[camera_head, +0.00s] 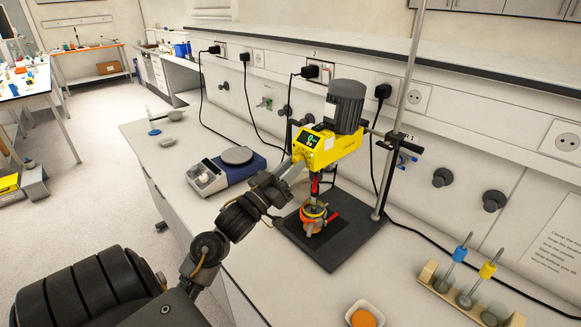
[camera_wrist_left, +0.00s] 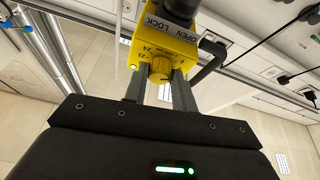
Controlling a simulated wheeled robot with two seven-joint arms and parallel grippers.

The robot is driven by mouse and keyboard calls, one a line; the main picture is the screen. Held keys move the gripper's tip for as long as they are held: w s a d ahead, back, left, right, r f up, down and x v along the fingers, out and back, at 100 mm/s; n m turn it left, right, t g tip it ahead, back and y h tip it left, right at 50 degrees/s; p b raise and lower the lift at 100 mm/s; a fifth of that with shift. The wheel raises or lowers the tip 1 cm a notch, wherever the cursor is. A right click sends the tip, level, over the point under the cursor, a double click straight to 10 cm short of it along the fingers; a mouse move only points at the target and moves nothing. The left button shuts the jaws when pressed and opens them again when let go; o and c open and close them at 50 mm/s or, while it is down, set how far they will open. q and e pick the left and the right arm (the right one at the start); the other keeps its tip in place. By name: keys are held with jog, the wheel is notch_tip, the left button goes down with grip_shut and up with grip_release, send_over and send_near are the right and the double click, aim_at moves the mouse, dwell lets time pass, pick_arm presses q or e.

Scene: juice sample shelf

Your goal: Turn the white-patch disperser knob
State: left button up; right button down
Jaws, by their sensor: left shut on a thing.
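The disperser (camera_head: 325,147) has a yellow head with a lit green display and a grey motor (camera_head: 346,105) on top, with a pale patch (camera_head: 330,110) on the motor's side. It is clamped to a metal rod above a dark base plate. My left gripper (camera_head: 294,163) reaches up to the head's near left side. In the left wrist view, the two grey fingers of this gripper (camera_wrist_left: 160,75) are shut on a ribbed yellow knob (camera_wrist_left: 160,67) on the yellow housing, one finger each side. The knob is hidden in the head view. My right gripper is not in view.
An orange-banded vessel (camera_head: 313,217) stands on the base plate (camera_head: 330,255) under the disperser. A wooden rack (camera_head: 445,295) with tools and a white dish (camera_head: 365,308) stand at the front right. Cables run along the wall.

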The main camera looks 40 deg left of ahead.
pick_arm(q)
jog(key=m+h, duration=0.2)
jog(key=m, duration=0.2)
jog(key=shift+a+f+b, duration=0.1)
jog(key=shift+b, duration=0.3)
jog(key=m+h, duration=0.1)
jog(key=m, duration=0.2)
jog(key=m+g+h+b, duration=0.1)
jog(key=m, duration=0.1)
jog(key=shift+a+m+h, duration=0.15)
jog(key=shift+m+h, duration=0.25)
jog(key=m, duration=0.2)
jog(key=m+g+h, duration=0.1)
jog(key=m, duration=0.1)
jog(key=m+g+h+b, duration=0.1)
jog(key=m, duration=0.1)
jog(key=shift+a+r, duration=0.1)
jog(key=shift+r, duration=0.15)
jog(key=shift+m+g, duration=0.3)
jog(key=shift+g, duration=0.1)
jog(key=o, duration=1)
